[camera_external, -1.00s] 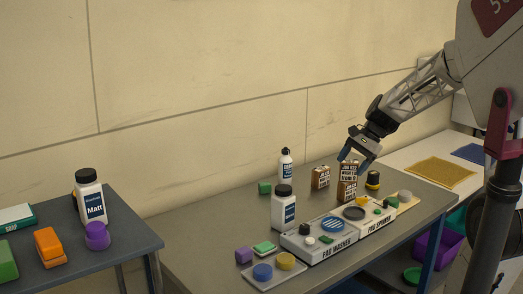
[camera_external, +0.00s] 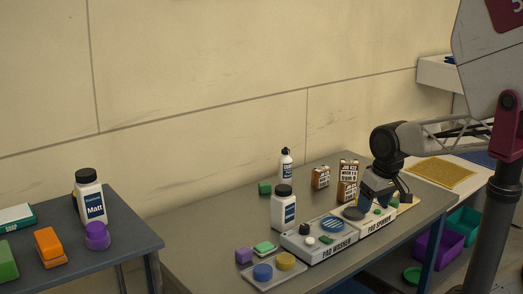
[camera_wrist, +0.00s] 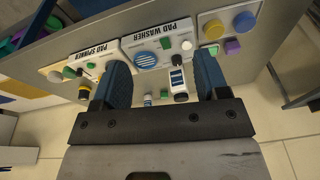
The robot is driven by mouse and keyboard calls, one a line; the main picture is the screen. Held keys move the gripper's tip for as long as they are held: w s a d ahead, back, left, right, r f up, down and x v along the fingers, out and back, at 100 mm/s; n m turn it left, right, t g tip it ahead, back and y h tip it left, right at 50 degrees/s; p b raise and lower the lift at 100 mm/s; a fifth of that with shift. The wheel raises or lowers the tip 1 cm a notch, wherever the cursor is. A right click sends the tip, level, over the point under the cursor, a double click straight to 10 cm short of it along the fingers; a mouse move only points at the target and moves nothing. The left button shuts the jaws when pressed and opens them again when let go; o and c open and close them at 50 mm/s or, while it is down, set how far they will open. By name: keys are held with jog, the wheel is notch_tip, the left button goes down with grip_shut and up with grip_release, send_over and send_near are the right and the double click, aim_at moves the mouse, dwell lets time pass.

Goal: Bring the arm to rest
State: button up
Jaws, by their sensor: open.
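My gripper (camera_external: 385,200) is in the external view above the right end of the grey bench, over the pad spinner (camera_external: 368,229). Its blue fingers point down. In the wrist view the two fingers (camera_wrist: 162,82) are spread apart with nothing gripped between them. A small white bottle (camera_wrist: 178,78) with a dark label shows in the gap, apart from both fingers. The arm hides part of the bench's right end in the external view.
The pad washer (camera_external: 320,248), a white bottle (camera_external: 284,210), a spray bottle (camera_external: 286,165) and brown labelled boxes (camera_external: 347,182) stand on the bench. A side table (camera_external: 130,247) holds the Matt bottle (camera_external: 90,200). Purple (camera_external: 440,246) and teal bins sit lower right. Space above the bench's left is free.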

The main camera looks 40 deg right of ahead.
jog(key=shift+s+a+f+n, duration=0.15)
jog(key=shift+s+n, duration=0.35)
jog(key=shift+s, duration=0.15)
